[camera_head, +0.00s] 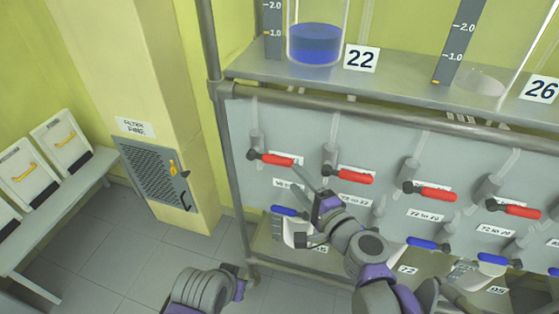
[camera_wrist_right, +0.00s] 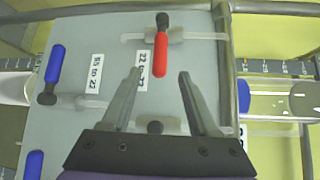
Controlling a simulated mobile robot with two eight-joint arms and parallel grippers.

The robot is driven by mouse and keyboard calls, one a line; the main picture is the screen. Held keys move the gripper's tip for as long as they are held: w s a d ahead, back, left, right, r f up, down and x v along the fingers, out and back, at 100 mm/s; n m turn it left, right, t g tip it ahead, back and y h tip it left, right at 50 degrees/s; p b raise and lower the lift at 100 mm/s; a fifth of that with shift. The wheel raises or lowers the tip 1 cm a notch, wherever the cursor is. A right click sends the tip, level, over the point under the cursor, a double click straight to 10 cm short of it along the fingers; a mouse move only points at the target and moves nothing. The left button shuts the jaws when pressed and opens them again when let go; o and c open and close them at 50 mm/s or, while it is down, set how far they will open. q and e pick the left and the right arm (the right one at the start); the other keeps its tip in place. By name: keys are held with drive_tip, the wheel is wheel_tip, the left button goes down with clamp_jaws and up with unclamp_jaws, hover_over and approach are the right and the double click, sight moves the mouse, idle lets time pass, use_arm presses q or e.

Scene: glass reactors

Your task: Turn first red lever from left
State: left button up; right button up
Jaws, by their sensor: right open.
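The first red lever from the left (camera_head: 275,158) is on the grey panel below the tank marked 22. Its dark pivot is at the left and its red handle points right, slightly down. In the right wrist view the red lever (camera_wrist_right: 160,55) points down from its dark pivot. My right gripper (camera_head: 306,180) is open and empty, just below and right of the lever's handle end. In the right wrist view my right gripper's fingertips (camera_wrist_right: 159,74) appear on either side of the handle end; the depth gap cannot be told. My left gripper's fingers do not show.
More red levers (camera_head: 355,175) continue right along the panel. Blue levers (camera_head: 284,211) form a lower row. A metal rail (camera_head: 400,122) runs above, with a frame post (camera_head: 228,180) at left. A bench (camera_head: 50,220) with white containers stands far left; floor between is clear.

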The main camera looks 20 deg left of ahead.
sight(282, 165)
drive_tip(key=x, duration=0.9)
drive_tip(key=shift+w+a, duration=0.1)
drive_tip(key=shift+a, duration=0.15)
clamp_jaws()
idle(1.0)
